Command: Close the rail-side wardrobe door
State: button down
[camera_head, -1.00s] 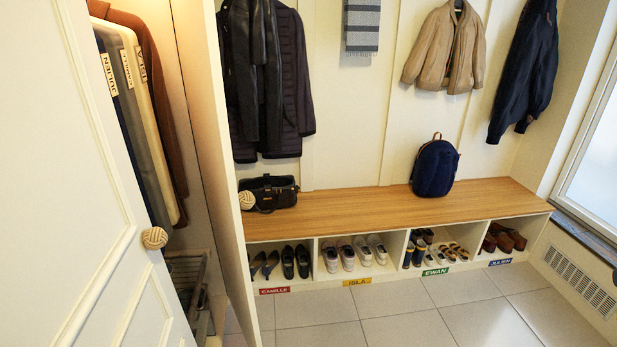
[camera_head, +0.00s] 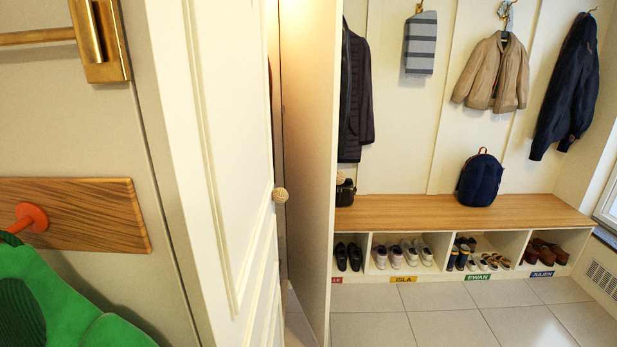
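A white panelled wardrobe door (camera_head: 225,130) with a round woven-look knob (camera_head: 280,195) stands at a steep angle left of centre. It is the door nearer the brass rail. A second door (camera_head: 312,130) stands nearly edge-on to its right, with its own knob (camera_head: 340,178) on the far side. Between them a narrow, warmly lit gap shows a sliver of the wardrobe's inside; most of the inside is hidden. The rail-side door looks open, but I cannot tell how far. My gripper is not in view.
At left, a brass rail (camera_head: 38,38) and a wooden peg board (camera_head: 90,215) with a green garment (camera_head: 60,300) are close. A bench (camera_head: 460,213) over shoe cubbies stands at right, coats above. Tiled floor (camera_head: 440,326) before it is clear.

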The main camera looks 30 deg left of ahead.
aim_at(310, 31)
jog(key=u, duration=0.15)
jog(key=k, duration=0.45)
jog(key=u, duration=0.35)
jog(key=i, duration=1.75)
